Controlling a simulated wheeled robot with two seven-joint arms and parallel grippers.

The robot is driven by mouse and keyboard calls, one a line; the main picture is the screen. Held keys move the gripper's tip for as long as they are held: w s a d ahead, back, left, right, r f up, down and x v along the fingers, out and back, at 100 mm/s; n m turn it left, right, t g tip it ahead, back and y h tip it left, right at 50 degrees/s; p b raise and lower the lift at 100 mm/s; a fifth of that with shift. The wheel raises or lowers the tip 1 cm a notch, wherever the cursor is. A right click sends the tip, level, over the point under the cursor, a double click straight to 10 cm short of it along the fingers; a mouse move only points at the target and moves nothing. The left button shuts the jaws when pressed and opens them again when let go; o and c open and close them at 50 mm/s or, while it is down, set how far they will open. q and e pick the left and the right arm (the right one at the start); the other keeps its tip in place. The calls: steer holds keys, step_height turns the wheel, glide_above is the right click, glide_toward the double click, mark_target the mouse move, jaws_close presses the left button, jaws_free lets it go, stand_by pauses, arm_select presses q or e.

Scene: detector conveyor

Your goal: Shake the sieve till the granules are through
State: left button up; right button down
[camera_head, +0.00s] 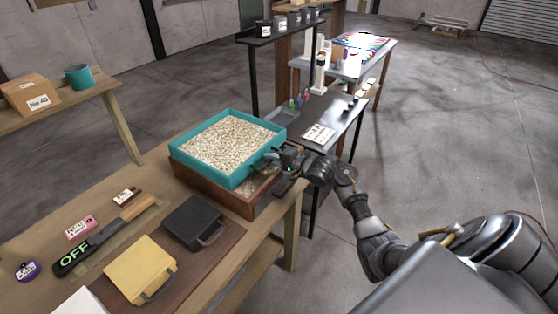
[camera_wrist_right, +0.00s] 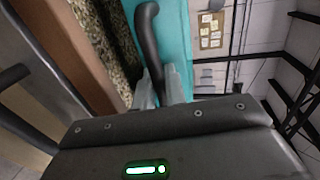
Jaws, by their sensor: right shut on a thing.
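The sieve (camera_head: 238,178) is a teal square frame full of pale granules (camera_head: 225,142). It rests on or just over a brown wooden box (camera_head: 233,200) near the far right end of the workbench. My right gripper (camera_head: 274,157) is at the sieve's right side, shut on its dark handle. In the right wrist view the dark curved handle (camera_wrist_right: 148,45) runs down between the fingers, in front of the teal wall (camera_wrist_right: 178,40). Some granules show inside the box below the sieve. My left gripper is not in view.
A black case (camera_head: 193,222), a yellow case (camera_head: 140,270) and an OFF-marked tool (camera_head: 75,258) lie on the workbench (camera_head: 95,205) nearer me. A dark table (camera_head: 335,115) with small bottles stands behind. Open floor lies to the right.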

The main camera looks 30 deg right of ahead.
steer(key=c, duration=1.6)
jaws_free()
steer(key=shift+w+a, duration=0.15)
steer(key=shift+w, duration=0.05)
steer(key=shift+c, duration=0.2)
steer(key=shift+o, duration=0.7)
steer(key=shift+r, duration=0.1)
steer(key=b+v, duration=0.1)
steer(key=v, duration=1)
